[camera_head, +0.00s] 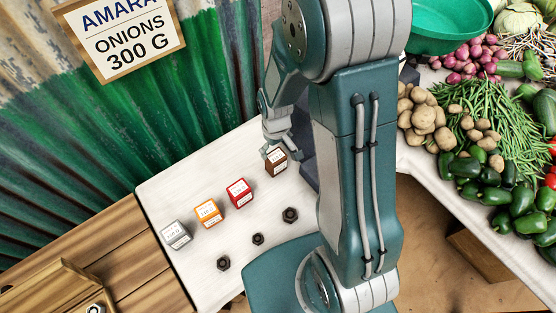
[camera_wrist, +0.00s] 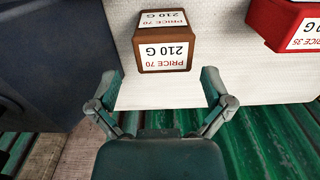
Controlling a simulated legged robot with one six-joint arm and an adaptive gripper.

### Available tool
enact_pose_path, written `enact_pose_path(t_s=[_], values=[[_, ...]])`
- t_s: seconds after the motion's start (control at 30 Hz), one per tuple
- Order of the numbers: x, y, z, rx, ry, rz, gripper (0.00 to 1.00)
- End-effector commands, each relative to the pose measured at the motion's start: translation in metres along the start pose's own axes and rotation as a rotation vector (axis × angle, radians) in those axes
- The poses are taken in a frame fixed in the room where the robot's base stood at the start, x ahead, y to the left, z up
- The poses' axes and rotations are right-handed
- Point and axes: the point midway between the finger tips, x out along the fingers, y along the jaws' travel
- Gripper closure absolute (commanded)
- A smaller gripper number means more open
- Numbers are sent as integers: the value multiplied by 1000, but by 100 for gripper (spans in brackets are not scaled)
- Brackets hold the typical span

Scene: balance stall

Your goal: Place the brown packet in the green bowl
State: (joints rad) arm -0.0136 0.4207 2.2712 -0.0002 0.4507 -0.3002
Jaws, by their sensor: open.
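The brown packet (camera_head: 276,162) stands on the white table, with white labels reading 210 G and PRICE 70 in the wrist view (camera_wrist: 165,42). My gripper (camera_head: 274,149) is right at the packet in the head view. In the wrist view my gripper (camera_wrist: 160,90) is open, its two fingers spread apart, with the packet just beyond the fingertips and roughly centred between them. The fingers hold nothing. A green bowl (camera_head: 448,28) is at the top right of the head view, partly cut off by the frame and partly behind my arm; its visible inside looks empty.
Red (camera_head: 239,192), orange (camera_head: 208,213) and grey (camera_head: 175,234) packets stand in a row left of the brown one. Several dark weights (camera_head: 290,214) lie in front. A dark blue block (camera_wrist: 40,60) is close beside the brown packet. Vegetables cover the right-hand table.

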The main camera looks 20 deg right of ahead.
Motion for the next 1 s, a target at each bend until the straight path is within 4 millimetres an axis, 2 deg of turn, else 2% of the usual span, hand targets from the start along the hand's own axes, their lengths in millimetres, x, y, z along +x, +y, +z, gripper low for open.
enact_pose_path(t_s=[0.17,0.43,0.77,0.8,0.87,0.9,0.93,1.0], values=[[14,-1,2,-1,-3,0,0],[51,4,6,0,-1,-2,0],[58,3,5,0,2,1,0],[58,3,5,0,2,0,18],[58,3,5,0,1,0,45],[58,3,5,-1,1,0,62],[58,3,5,0,1,0,76],[58,3,5,0,1,0,77]])
